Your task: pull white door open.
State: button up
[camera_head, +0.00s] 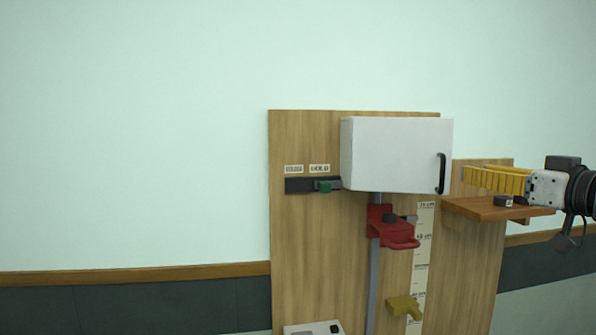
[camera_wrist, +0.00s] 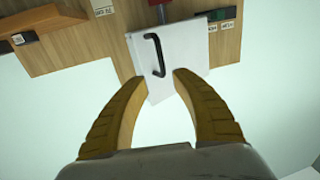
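The white door (camera_head: 395,155) is the front of a white box mounted on a wooden panel; it looks closed. Its black handle (camera_head: 441,173) stands upright near the right edge. In the wrist view the white door (camera_wrist: 188,45) and black handle (camera_wrist: 156,56) lie ahead of my fingers. My gripper (camera_head: 464,175) is to the right of the handle in the head view, its yellow fingers pointing left. In the wrist view my gripper (camera_wrist: 157,78) has its two fingers spread with nothing between them. The fingers look apart from the handle.
A wooden shelf (camera_head: 498,209) with a small black block (camera_head: 503,201) is just below my gripper. A red clamp (camera_head: 392,227) and a yellow-green knob (camera_head: 404,307) sit below the box. A black rail with a green slider (camera_head: 324,187) is to its left. The wall area at left is free.

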aim_at(444, 167)
jog(key=p+x, duration=0.1)
jog(key=x, duration=0.7)
jog(key=shift+a+r+p, duration=0.1)
jog(key=shift+p, duration=0.3)
jog(key=shift+w+a, duration=0.3)
jog(key=shift+w, duration=0.2)
jog(key=shift+d, duration=0.1)
grip_shut()
